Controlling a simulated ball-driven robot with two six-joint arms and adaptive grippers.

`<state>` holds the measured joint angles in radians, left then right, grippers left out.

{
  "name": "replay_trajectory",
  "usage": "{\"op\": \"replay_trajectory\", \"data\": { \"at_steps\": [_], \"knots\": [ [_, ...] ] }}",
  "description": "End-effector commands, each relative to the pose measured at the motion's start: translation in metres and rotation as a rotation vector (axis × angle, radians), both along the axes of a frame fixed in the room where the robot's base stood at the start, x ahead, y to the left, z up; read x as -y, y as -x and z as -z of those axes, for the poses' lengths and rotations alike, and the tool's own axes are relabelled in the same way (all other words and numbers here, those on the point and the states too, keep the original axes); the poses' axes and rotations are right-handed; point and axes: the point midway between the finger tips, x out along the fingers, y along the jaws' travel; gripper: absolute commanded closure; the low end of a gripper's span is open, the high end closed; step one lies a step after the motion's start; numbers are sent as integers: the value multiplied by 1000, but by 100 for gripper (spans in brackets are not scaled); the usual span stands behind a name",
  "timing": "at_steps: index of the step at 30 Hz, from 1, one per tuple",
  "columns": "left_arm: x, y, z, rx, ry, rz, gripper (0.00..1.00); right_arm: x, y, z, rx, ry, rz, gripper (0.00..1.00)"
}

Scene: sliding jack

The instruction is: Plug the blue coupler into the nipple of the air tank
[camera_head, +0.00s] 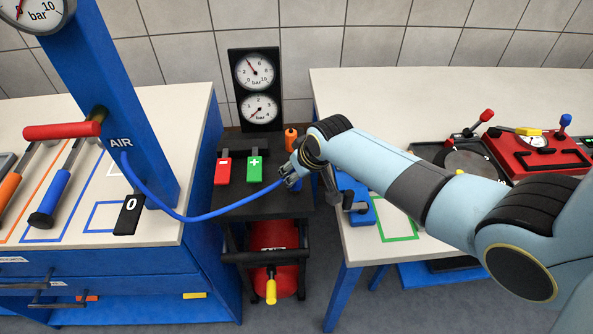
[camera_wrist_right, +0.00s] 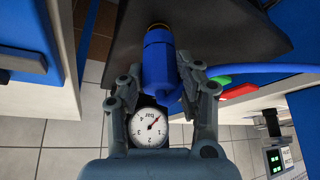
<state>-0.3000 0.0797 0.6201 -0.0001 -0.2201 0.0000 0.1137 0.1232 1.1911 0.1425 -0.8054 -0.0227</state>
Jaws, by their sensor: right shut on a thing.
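My right gripper (camera_head: 290,176) is shut on the blue coupler (camera_wrist_right: 160,62), between its two fingers in the right wrist view. A brass-coloured end (camera_wrist_right: 159,27) shows at the coupler's far tip. I cannot tell whether it is part of the coupler or the nipple. A blue hose (camera_head: 208,217) runs from the coupler to the blue AIR column (camera_head: 128,110). The red air tank (camera_head: 273,262) lies under the black stand (camera_head: 255,208), below my gripper. I cannot make out the nipple clearly. My left gripper is not in view.
A red block (camera_head: 222,172) and a green block (camera_head: 255,169) sit on the stand, before a black panel with two gauges (camera_head: 255,70). An orange part (camera_head: 291,139) stands by my wrist. White benches (camera_head: 357,98) flank the stand; the right one holds red equipment (camera_head: 540,152).

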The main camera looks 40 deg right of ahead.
Motion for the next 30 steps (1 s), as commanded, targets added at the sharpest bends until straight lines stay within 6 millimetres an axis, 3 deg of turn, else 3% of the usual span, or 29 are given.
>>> {"op": "replay_trajectory", "data": {
  "at_steps": [9, 10, 15, 25, 30],
  "knots": [
    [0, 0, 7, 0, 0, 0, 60, 0, 0, 9, 1, 0, 0, 100],
    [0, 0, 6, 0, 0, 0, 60, 0, 0, 8, 1, 0, 0, 63],
    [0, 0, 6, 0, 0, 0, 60, 0, 0, 7, 0, 0, 0, 41],
    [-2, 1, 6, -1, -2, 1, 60, 0, 1, 6, 0, 0, 0, 40],
    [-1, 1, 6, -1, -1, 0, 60, 0, 9, -9, 1, 1, -2, 40]
  ]
}}
